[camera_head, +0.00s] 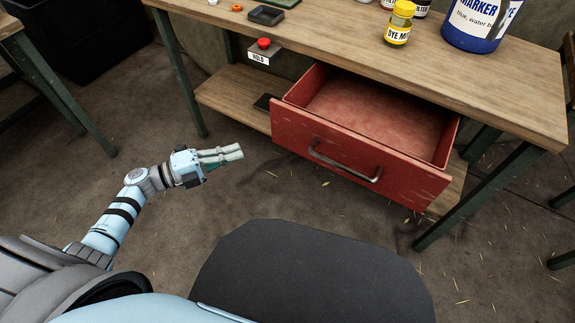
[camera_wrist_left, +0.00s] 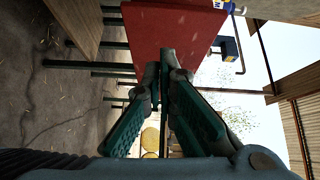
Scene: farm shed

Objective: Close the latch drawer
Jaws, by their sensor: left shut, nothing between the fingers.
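The red drawer (camera_head: 355,155) hangs pulled out under the wooden workbench, and its inside is empty. A dark bar handle (camera_head: 343,165) crosses its front. My left gripper (camera_head: 238,152) is shut and empty, to the left of the drawer front and apart from it. In the left wrist view the shut fingers (camera_wrist_left: 165,65) point toward the red drawer (camera_wrist_left: 172,32). A small box with a red button (camera_head: 264,43) and a "HOLD" label is fixed at the bench's front edge, left of the drawer. My right gripper is not in view.
The workbench (camera_head: 330,38) carries a yellow "DYE" jar (camera_head: 400,24), a blue marker tub (camera_head: 478,22) and a small black tray (camera_head: 266,15). A lower shelf (camera_head: 225,95) and green legs (camera_head: 185,85) stand below. The floor in front is clear.

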